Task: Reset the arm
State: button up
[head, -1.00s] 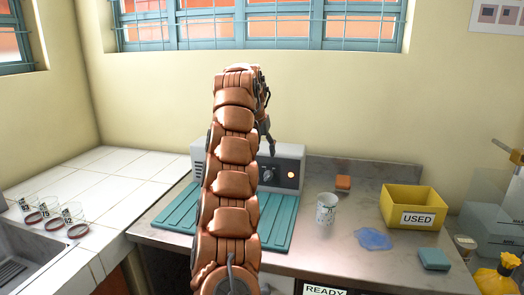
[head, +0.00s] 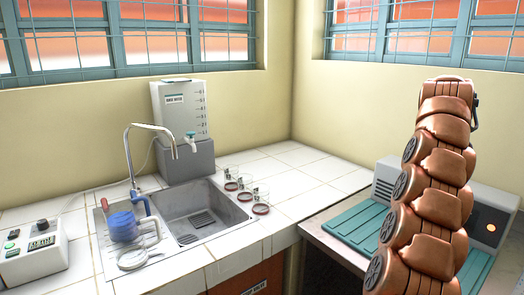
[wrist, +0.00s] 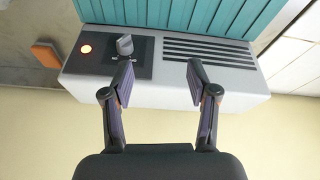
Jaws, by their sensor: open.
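My gripper (wrist: 159,82) is open and empty in the wrist view, its two dark fingers spread apart. It hangs over the pale grey heater box (wrist: 172,92), which has a knob (wrist: 125,45), a lit orange lamp and dark vent slots. In the head view my copper arm stands raised at the right and partly covers the box (head: 388,178). My gripper is not visible there, hidden behind the arm or out of frame.
A teal ribbed mat (head: 352,229) lies in front of the box. Left are a sink (head: 203,212), tap (head: 128,150), water tank (head: 183,108), blue jug (head: 123,227), control box (head: 35,255) and labelled dishes (head: 261,209). An orange block (wrist: 46,53) lies beside the box.

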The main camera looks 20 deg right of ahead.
jog(key=w+a+r+n+y+p, duration=0.25)
jog(key=a+n, duration=0.25)
jog(key=a, duration=1.2)
jog(key=s+a+n+p, duration=0.3)
jog(key=s+a+n, duration=0.15)
jog(key=a, duration=1.15)
jog(key=s+a+f+n+g+p, duration=0.1)
jog(key=s+a+f, duration=0.2)
jog(key=s, duration=0.6)
jog(key=s+a+f+g+p, duration=0.1)
jog(key=s+a+f, duration=0.3)
jog(key=s, duration=0.5)
jog(key=s+a+f+n+g+y+p, duration=0.1)
jog(key=s+a+f+p, duration=0.1)
jog(key=s+a, duration=0.5)
jog(key=s+f, duration=0.1)
jog(key=s, duration=0.1)
jog(key=shift+s+f+n+p, duration=0.3)
jog(key=shift+f+n, duration=0.05)
